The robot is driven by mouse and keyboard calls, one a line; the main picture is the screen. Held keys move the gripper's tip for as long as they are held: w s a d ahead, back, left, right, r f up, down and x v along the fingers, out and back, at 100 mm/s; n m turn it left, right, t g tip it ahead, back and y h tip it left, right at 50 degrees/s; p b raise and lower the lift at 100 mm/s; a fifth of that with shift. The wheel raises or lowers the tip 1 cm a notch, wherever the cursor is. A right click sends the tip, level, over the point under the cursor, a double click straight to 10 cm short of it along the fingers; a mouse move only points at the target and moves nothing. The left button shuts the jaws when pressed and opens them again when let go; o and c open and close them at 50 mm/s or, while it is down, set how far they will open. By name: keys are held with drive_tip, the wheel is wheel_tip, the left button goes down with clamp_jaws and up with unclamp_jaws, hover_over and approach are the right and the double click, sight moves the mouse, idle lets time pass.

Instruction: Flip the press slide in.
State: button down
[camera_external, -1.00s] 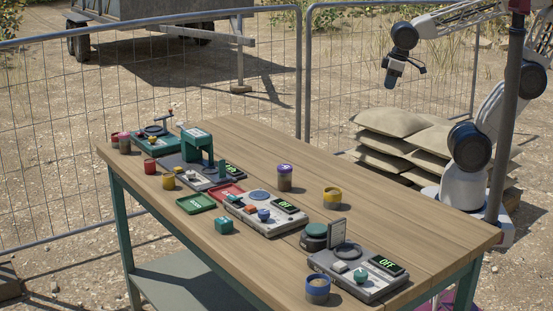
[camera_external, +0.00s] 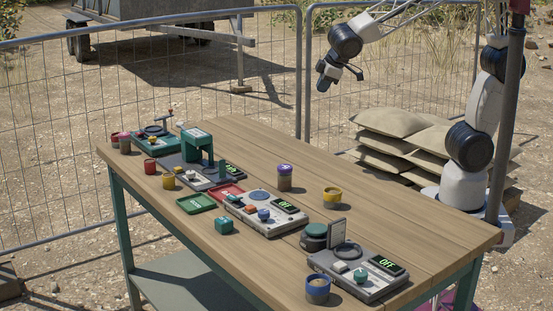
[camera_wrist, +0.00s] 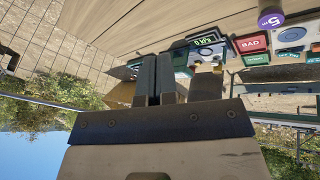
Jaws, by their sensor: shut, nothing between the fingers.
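The press (camera_external: 197,144) is a teal arch on a dark base with a green-lit display (camera_external: 234,169), towards the left end of the table. A small teal upright piece stands on its base beside the display. I cannot tell which small part is the slide or how it is set. In the wrist view a display (camera_wrist: 206,40) shows beyond the fingers, and the gripper hides much around it. My gripper (camera_external: 321,86) is in the air behind the table, to the right of the press and well apart from it. Its fingers (camera_wrist: 158,78) are shut and empty.
The wooden table (camera_external: 255,150) also holds a middle device (camera_external: 265,213), an OFF device (camera_external: 358,273), a purple-lidded jar (camera_external: 285,178), a yellow-rimmed cup (camera_external: 332,198), a blue-rimmed cup (camera_external: 318,290) and a green tray (camera_external: 196,203). The table's back strip is clear. A mesh fence (camera_external: 260,90) stands behind.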

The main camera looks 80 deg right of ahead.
drive_tip(key=w+a+f+n+t, duration=0.1)
drive_tip(key=w+a+f, duration=0.3)
drive_tip(key=w+a, duration=0.2)
drive_tip(key=w+a+f+n+y, duration=0.1)
drive_tip(key=w+a+f+n, duration=0.1)
drive_tip(key=w+a, duration=0.5)
drive_tip(key=w+a+f+n+t, duration=0.1)
drive_tip(key=w+a+f, duration=0.4)
drive_tip(key=a, duration=0.6)
drive_tip(key=shift+w+a+f+n+t, duration=0.3)
drive_tip(key=shift+w+a+f+n, duration=0.1)
drive_tip(key=shift+w, duration=0.25)
drive_tip(key=shift+w+f, duration=0.1)
approach(220, 169)
drive_tip(key=f, duration=0.1)
drive_tip(key=a+f, duration=0.1)
drive_tip(key=f, duration=0.1)
drive_tip(key=a+f, duration=0.1)
drive_tip(key=shift+w+a+f, duration=0.1)
drive_tip(key=shift+w+f, duration=0.15)
drive_tip(key=shift+w+d, duration=0.7)
drive_tip(key=shift+d, duration=0.1)
drive_tip(key=shift+w+d+r, duration=0.1)
drive_tip(key=shift+w+d, duration=0.5)
drive_tip(key=shift+w, duration=0.05)
drive_tip(key=shift+d, duration=0.1)
